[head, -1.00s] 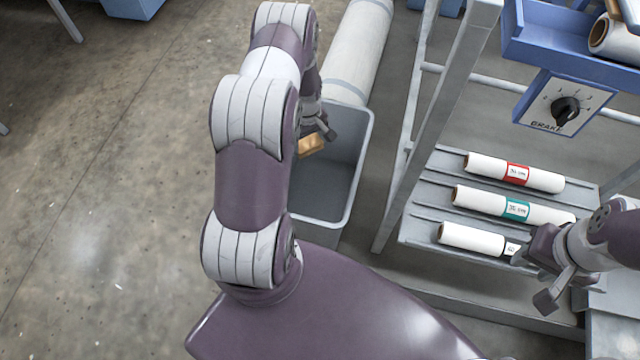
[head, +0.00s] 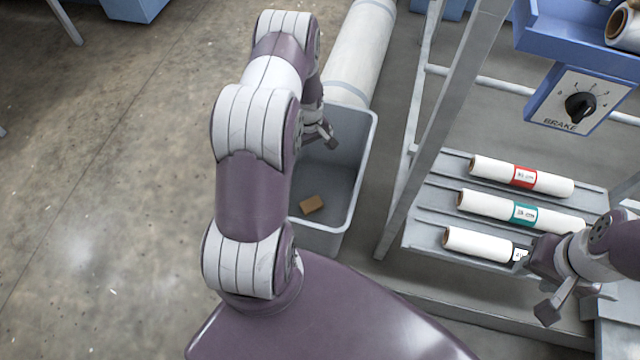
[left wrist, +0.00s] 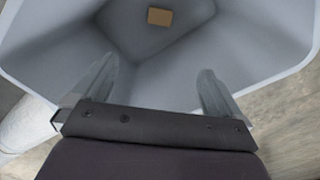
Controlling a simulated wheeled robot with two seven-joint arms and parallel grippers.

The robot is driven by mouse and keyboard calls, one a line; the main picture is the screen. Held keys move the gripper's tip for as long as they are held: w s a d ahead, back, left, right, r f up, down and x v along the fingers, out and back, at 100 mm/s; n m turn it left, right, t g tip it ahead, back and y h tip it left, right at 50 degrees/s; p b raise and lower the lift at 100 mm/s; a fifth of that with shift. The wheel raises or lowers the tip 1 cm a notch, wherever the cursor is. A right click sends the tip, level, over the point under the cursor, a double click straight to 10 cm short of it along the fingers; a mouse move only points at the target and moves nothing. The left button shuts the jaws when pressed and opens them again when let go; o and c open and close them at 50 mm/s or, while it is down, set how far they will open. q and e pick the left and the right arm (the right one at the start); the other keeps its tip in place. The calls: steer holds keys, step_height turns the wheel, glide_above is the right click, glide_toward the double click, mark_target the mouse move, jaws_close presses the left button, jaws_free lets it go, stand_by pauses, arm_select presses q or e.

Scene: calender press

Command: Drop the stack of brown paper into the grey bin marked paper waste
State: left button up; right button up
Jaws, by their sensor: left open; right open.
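The brown paper stack (head: 312,204) lies inside the grey bin (head: 362,165), toward its near end in the head view. In the left wrist view the stack (left wrist: 159,17) shows small, deep in the bin (left wrist: 262,50). My left gripper (head: 326,138) is over the bin, open and empty, apart from the stack. Its two fingers (left wrist: 160,90) stand wide apart in the left wrist view. My right gripper (head: 545,288) is open and empty by the lower right rack. My left arm hides the bin's left side. No bin marking is visible.
A rack (head: 425,238) at right holds white rolls with red (head: 522,177) and teal (head: 522,213) bands, and a third roll (head: 476,243). A brake dial (head: 580,106) is above. A large wrapped roll (head: 357,50) lies behind the bin.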

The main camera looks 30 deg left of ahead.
arm_select(q)
step_height(320, 180, up, 11)
steer(key=p, duration=0.1)
stand_by(0.5)
